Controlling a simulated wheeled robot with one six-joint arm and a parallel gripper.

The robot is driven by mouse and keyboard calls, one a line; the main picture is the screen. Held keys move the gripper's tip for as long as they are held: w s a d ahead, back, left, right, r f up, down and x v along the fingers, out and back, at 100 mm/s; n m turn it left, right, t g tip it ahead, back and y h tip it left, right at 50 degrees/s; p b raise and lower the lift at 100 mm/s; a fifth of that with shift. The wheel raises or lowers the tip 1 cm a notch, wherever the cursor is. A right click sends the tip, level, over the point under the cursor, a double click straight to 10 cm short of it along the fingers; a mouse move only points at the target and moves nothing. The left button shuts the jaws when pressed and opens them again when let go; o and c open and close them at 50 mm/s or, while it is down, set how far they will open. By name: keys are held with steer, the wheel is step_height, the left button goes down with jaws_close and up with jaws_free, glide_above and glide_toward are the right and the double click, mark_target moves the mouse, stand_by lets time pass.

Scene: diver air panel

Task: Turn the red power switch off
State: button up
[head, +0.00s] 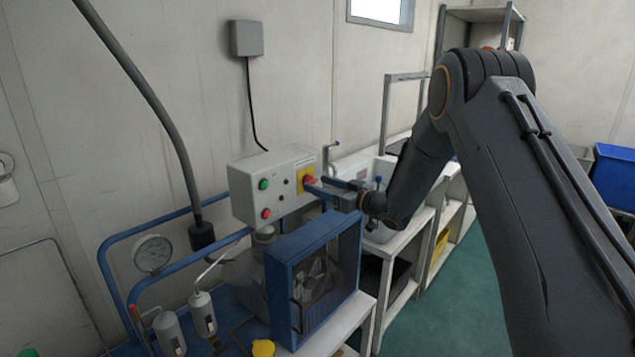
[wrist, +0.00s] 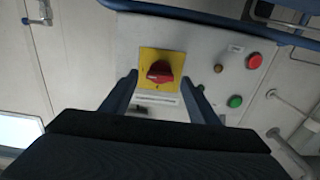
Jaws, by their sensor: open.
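The red power switch (head: 309,180) is a rotary knob on a yellow plate, at the right end of the white control box (head: 240,194). In the wrist view the red switch (wrist: 160,71) sits in the middle of its yellow plate (wrist: 171,55). My gripper (head: 318,185) is at the box front, close to the switch. In the wrist view my gripper (wrist: 160,82) is open, with one blue finger on each side of the knob. I cannot tell whether the fingers touch it. The knob's exact pointing is hard to read.
A green button (head: 263,184) and a red button (head: 266,213) are on the same box. A blue-framed machine (head: 315,265) stands below my gripper. A gauge (head: 152,253) and blue rails are at left. White shelving (head: 402,262) is at right, with open green floor beside it.

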steer(key=shift+x, duration=0.8)
steer(key=c, duration=1.1)
steer(key=shift+o, duration=0.3)
